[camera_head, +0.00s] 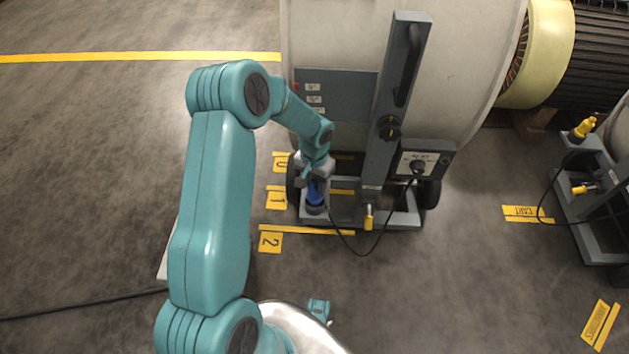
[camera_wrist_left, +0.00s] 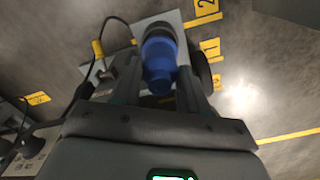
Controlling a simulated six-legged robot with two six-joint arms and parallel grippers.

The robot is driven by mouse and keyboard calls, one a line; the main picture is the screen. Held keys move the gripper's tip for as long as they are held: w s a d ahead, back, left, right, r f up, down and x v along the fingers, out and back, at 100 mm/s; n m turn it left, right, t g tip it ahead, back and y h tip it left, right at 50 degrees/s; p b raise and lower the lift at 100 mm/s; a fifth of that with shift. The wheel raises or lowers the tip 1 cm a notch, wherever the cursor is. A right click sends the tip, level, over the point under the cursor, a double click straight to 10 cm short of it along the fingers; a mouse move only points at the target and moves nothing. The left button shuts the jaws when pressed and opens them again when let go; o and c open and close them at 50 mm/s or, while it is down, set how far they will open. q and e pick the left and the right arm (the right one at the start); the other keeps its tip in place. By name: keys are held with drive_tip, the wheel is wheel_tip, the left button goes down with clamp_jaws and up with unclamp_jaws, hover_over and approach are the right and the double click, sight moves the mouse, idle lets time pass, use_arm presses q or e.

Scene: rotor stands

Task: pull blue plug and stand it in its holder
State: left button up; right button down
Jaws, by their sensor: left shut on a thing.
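The blue plug (camera_head: 315,191) is upright at the left front corner of the grey wheeled stand (camera_head: 405,222). My left gripper (camera_head: 315,178) is shut on it from above. In the left wrist view the blue plug (camera_wrist_left: 160,62) sits between the two fingers (camera_wrist_left: 160,88). A dark round part (camera_head: 315,209) shows right below the blue body. I cannot tell whether the plug is seated in it or held just over it. The socket panel (camera_head: 425,165) on the stand has a black connector (camera_head: 418,167) with a cable.
A yellow-tipped part (camera_head: 368,216) stands on the stand's front bar, right of the plug. A black cable (camera_head: 362,254) loops in front. The grey post (camera_head: 385,140) rises close by, before the large drum (camera_head: 455,60). Another stand (camera_head: 592,235) is at right.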

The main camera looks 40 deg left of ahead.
use_arm(q)
drive_tip(key=shift+f, duration=0.2)
drive_tip(key=shift+f+b, duration=1)
drive_tip(key=shift+b, duration=0.05)
drive_tip(key=o, duration=1.1)
drive_tip(key=shift+c, duration=0.2)
